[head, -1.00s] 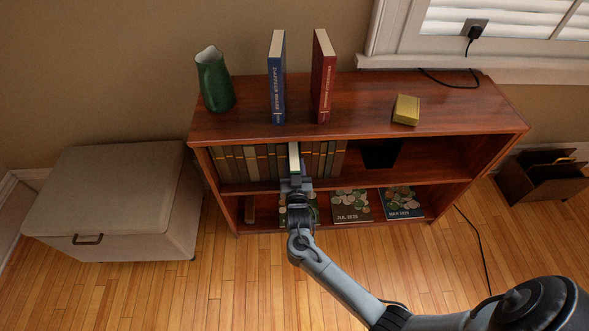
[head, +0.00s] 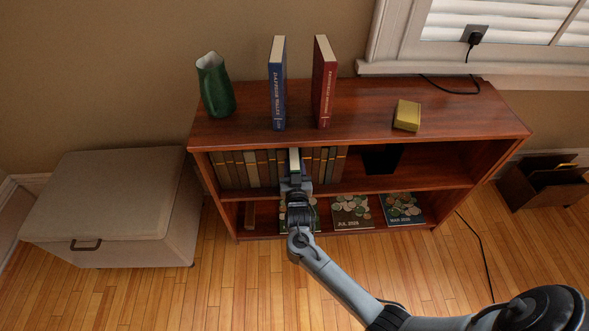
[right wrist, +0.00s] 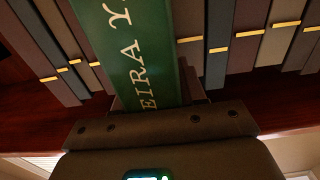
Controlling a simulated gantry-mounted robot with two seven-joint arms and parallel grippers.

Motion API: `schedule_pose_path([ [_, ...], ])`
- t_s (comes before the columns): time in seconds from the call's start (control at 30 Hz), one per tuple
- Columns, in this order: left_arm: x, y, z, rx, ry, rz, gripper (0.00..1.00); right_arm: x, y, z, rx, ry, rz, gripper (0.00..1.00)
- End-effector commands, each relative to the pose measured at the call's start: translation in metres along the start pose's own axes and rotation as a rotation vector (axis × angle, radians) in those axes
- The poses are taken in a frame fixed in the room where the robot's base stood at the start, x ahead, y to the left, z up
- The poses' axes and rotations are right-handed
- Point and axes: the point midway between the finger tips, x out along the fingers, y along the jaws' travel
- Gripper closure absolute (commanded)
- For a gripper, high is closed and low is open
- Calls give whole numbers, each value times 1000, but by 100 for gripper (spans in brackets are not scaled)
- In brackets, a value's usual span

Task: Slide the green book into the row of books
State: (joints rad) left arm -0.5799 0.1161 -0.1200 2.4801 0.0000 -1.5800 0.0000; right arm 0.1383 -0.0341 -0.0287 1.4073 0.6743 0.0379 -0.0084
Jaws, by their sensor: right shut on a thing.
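The green book (right wrist: 132,50) fills the middle of the right wrist view, its spine with pale lettering facing me. In the head view its pale page edge (head: 295,160) shows between books of the row on the middle shelf. The row of books (head: 243,168) has dark spines with gold bands and stands on both sides of the green book; it also shows in the right wrist view (right wrist: 245,45). My right gripper (head: 296,184) is shut on the green book at the shelf front. Its fingertips are hidden. My left gripper is not in view.
The wooden bookcase (head: 405,184) has a blue book (head: 277,85), a red book (head: 323,82), a green pitcher (head: 215,85) and a yellow box (head: 407,115) on top. Magazines (head: 352,210) lie on the bottom shelf. A dark object (head: 380,158) stands right of the row.

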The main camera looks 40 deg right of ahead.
Motion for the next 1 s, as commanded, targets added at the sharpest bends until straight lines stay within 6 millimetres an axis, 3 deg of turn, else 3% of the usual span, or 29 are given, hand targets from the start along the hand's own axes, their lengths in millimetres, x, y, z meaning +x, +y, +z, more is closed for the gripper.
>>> schedule_pose_path([
  [0.43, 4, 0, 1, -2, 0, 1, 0, 12, 0, -2, 2, 4, 0, 100],
  [0.47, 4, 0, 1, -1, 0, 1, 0, 11, 0, -2, 2, 3, -1, 56],
  [0.63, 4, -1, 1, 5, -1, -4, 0, 11, 0, -2, 1, 2, 0, 30],
  [1.0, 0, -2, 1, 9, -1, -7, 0, 4, 0, 0, -1, -3, 0, 30],
])
